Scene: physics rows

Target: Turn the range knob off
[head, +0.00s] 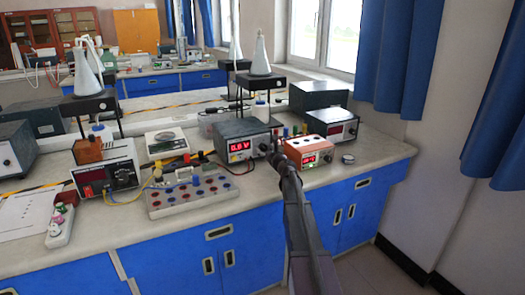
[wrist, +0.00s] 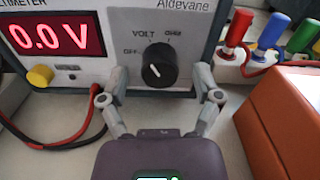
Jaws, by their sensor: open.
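The range knob (wrist: 159,65) is a round black dial on the front of the multimeter (wrist: 105,74). The labels VOLT, OFF and another that looks like OHM stand around it. A short white mark shows on the knob's face, left of its centre; I cannot tell for sure which label it points to. The red display (wrist: 50,37) reads 0.0 V. My gripper (wrist: 160,77) is open, with one finger to the left and one to the right of the knob, seemingly apart from it. In the head view the multimeter (head: 236,131) stands on the bench, with my gripper (head: 276,148) at its right front.
An orange instrument (head: 311,152) stands close on the right of my gripper; it also shows in the wrist view (wrist: 285,125). Red and black leads (wrist: 55,146) hang at the multimeter's left. A terminal board (head: 190,196) lies to its front left. Blue cabinets (head: 190,263) are below.

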